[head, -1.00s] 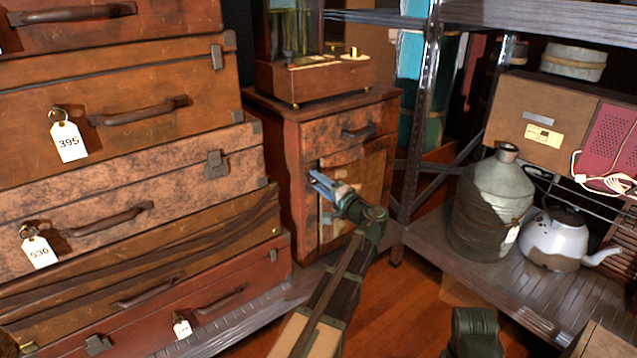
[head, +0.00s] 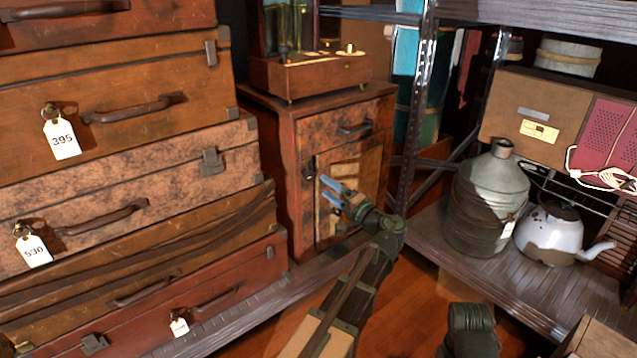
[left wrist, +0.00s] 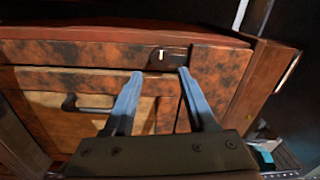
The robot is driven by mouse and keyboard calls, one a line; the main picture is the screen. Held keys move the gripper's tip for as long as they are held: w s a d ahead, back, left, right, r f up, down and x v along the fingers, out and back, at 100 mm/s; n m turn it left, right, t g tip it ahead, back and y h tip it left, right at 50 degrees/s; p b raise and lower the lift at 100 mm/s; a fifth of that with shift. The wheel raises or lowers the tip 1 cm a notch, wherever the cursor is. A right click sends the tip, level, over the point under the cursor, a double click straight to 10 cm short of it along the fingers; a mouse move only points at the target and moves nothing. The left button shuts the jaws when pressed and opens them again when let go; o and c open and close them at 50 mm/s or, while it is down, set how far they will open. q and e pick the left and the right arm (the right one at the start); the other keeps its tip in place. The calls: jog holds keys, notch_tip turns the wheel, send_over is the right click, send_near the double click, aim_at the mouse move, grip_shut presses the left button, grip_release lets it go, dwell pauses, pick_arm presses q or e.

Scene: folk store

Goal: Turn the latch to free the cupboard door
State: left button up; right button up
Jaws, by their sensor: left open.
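The small wooden cupboard (head: 295,200) stands at centre in the head view, with a drawer above its door (head: 352,180). A small latch (head: 309,168) is on the left frame of the door. In the left wrist view the cupboard front appears turned sideways, and the latch (left wrist: 163,54) shows as a dark plate with a pale piece. My left gripper (head: 328,190) is open and empty in front of the door, a little right of and below the latch. In the left wrist view its blue fingertips (left wrist: 160,72) lie either side of the latch in the picture. Contact is not visible. My right gripper is not in view.
Stacked suitcases (head: 130,190) stand close on the left. A metal shelf (head: 490,270) on the right holds a grey can (head: 490,205) and a white kettle (head: 550,237). A wooden instrument (head: 312,75) stands on the cupboard. Some wooden floor (head: 425,310) shows in front.

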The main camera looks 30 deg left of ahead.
pick_arm(q)
jog(key=v, duration=0.7)
jog(key=shift+s, duration=0.1)
dwell(0.5)
jog(key=s+d+f+g+h+p, duration=0.4)
jog(key=s+d+f+h+p, duration=0.2)
jog(key=s+d+f+h, duration=0.4)
jog(key=s+d+f+m+g+h+p, duration=0.1)
jog(key=s+d+f+h+p, duration=0.15)
jog(key=s+d, duration=0.4)
jog(key=s+d+f+g+h+p, duration=0.1)
jog(key=s+d+g+h, duration=0.15)
jog(key=s+d, duration=0.35)
notch_tip(320, 180, up, 38)
jog(key=d+p, duration=0.1)
jog(key=p, duration=3.6)
jog(key=shift+w+h, duration=0.3)
jog(key=shift+h, duration=0.1)
jog(key=shift+d+f+t, duration=0.1)
jog(key=shift+t, duration=0.15)
